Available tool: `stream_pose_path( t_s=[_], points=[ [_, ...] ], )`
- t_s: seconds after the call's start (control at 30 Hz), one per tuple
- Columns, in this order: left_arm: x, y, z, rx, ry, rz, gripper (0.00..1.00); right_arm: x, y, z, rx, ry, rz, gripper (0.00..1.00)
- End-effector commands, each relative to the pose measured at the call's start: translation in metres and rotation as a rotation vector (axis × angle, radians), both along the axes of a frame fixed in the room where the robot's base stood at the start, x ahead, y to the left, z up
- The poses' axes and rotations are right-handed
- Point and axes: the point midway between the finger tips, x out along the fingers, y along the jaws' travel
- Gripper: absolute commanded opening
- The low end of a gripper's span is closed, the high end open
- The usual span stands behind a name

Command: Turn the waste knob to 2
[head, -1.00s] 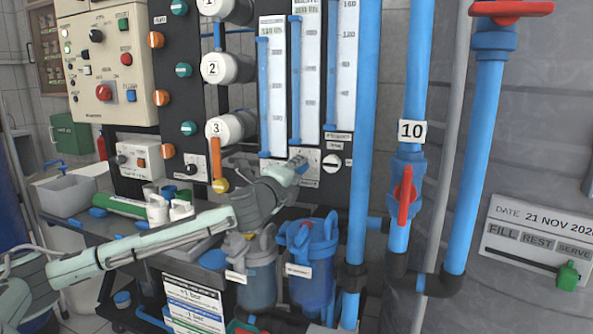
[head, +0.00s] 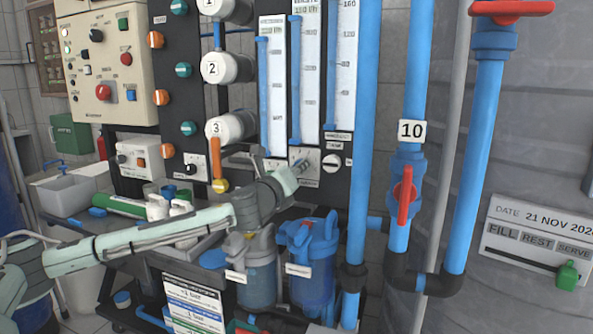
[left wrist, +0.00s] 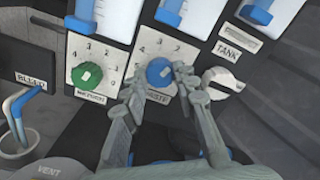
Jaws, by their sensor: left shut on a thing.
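The waste knob (left wrist: 160,71) is a round blue knob on a white dial plate marked WASTE, with several numbers around it. In the left wrist view my left gripper (left wrist: 159,80) has one finger on each side of the knob and is shut on it. The knob's pale mark is small, and I cannot tell which number it points to. In the head view my left gripper (head: 300,168) reaches the dial plate (head: 307,154) and hides the knob. My right gripper is in neither view.
A green knob (left wrist: 87,76) sits left of the waste dial, and a white knob (left wrist: 222,80) under the TANK label sits to its right. Flow tubes stand above. Blue filter housings (head: 308,262) stand below my arm, and a blue pipe (head: 362,130) rises at right.

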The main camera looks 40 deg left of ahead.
Motion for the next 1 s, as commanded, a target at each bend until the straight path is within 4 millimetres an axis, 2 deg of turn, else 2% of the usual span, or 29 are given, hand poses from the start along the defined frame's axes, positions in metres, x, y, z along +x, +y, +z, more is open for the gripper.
stream_pose_path(
  t_s=[0.47,0.5,0.67,1.0],
  points=[
    [-0.0001,-0.0006,-0.001,0.015,0.005,-0.001,0.0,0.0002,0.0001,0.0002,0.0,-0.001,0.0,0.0],
    [-0.0001,-0.0006,-0.001,0.014,0.005,-0.001,0.3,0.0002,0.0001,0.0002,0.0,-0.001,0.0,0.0],
    [-0.0001,-0.0005,-0.0009,0.014,0.005,-0.001,0.49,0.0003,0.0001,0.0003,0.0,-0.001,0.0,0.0],
    [-0.0029,-0.0006,-0.0008,0.015,0.005,-0.001,0.49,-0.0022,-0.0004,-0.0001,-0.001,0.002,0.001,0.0]
  ],
)
